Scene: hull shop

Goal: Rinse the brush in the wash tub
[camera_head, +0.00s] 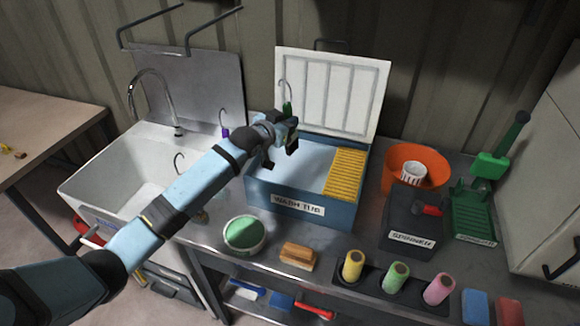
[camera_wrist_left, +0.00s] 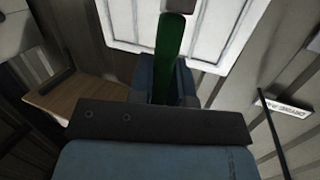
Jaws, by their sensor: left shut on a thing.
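The wash tub (camera_head: 335,214) is a blue labelled box on the bench, with its white lid (camera_head: 330,90) standing open behind it. Pale water (camera_head: 310,160) shows inside, and a yellow ribbed board (camera_head: 345,173) fills its right end. My left gripper (camera_head: 290,138) is above the back left part of the tub, shut on the brush. The brush's green handle (camera_head: 288,108) sticks up from the jaws, with a wire hook at its top. The handle also shows in the left wrist view (camera_wrist_left: 170,55). The brush head is hidden. My right gripper is not in view.
A white sink (camera_head: 85,190) with a tap stands left of the tub. An orange bowl (camera_head: 385,180) holding a striped cup, and a black spinner box (camera_head: 408,235), stand to the right.

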